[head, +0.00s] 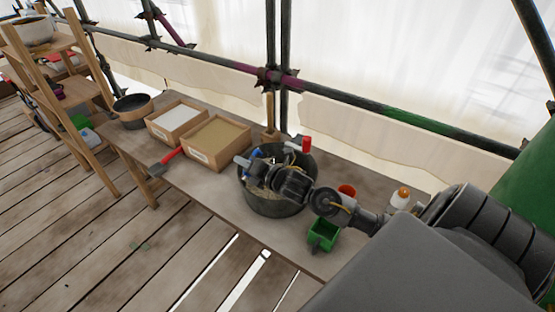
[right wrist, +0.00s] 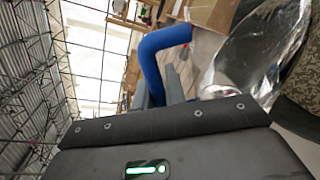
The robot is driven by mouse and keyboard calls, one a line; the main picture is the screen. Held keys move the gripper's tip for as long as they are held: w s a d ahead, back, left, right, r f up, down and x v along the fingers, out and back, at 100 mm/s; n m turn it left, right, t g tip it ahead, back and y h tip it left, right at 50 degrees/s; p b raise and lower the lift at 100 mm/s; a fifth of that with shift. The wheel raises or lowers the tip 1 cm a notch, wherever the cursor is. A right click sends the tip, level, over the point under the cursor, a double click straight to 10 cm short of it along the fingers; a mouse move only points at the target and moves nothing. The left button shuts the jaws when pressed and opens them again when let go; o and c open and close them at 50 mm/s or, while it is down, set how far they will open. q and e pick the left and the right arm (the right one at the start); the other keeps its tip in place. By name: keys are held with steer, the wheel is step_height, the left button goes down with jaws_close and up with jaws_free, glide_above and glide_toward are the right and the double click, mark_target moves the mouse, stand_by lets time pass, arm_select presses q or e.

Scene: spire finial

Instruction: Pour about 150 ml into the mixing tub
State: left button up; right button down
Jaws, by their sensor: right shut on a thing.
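The mixing tub (head: 275,207) is a dark round bucket on the bench in the middle of the head view. My right arm reaches in from the right, and my right gripper (head: 262,166) is over the tub, hiding much of its inside. It is shut on the blue handle (right wrist: 152,60) of a clear jug (right wrist: 235,65), best seen in the right wrist view. In the head view only a bit of blue and a pale piece of the jug show at the tub's left rim. I cannot tell the jug's liquid level or whether anything is flowing. My left gripper is not in view.
Left of the tub stand wooden boxes of sand (head: 214,158) and white powder (head: 168,136), a dark round pan (head: 133,122) and a red-handled tool (head: 165,161). A green container (head: 322,234), red cup (head: 347,189) and white bottle (head: 400,199) stand right. Scaffold rails run behind.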

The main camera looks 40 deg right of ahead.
mark_target(242, 179)
steer(key=shift+w+d+r+m+p, duration=0.1)
steer(key=shift+d+m+p, duration=0.2)
steer(key=shift+m+p, duration=0.15)
stand_by(0.6)
steer(key=shift+w+d+r+m+y+p, duration=0.15)
steer(key=shift+d+r+m+p, duration=0.2)
steer(key=shift+p, duration=0.35)
steer(key=shift+d+r+m+y+p, duration=0.15)
steer(key=shift+d+r+m+p, duration=0.2)
steer(key=shift+p, duration=0.35)
stand_by(0.4)
steer(key=shift+a+f+b, duration=0.2)
steer(key=shift+f+b, duration=0.05)
steer(key=shift+b, duration=0.15)
steer(key=a+f+n+b, duration=0.1)
steer(key=b, duration=0.2)
steer(key=a+f+n+b, duration=0.1)
steer(key=f+n+b, duration=0.1)
steer(key=b, duration=0.1)
steer(key=shift+s+a+h, duration=0.2)
steer(key=shift+s+h, duration=0.2)
steer(key=shift+r+n, duration=0.35)
steer(key=shift+r, duration=0.05)
steer(key=shift+s+a+f+n+b, duration=0.1)
steer(key=shift+a+f+n+b, duration=0.15)
steer(key=shift+f+b, duration=0.6)
steer(key=shift+a+r+n+b, duration=0.15)
steer(key=shift+a+n+b, duration=0.1)
steer(key=shift+n+b, duration=0.1)
steer(key=shift+r, duration=0.1)
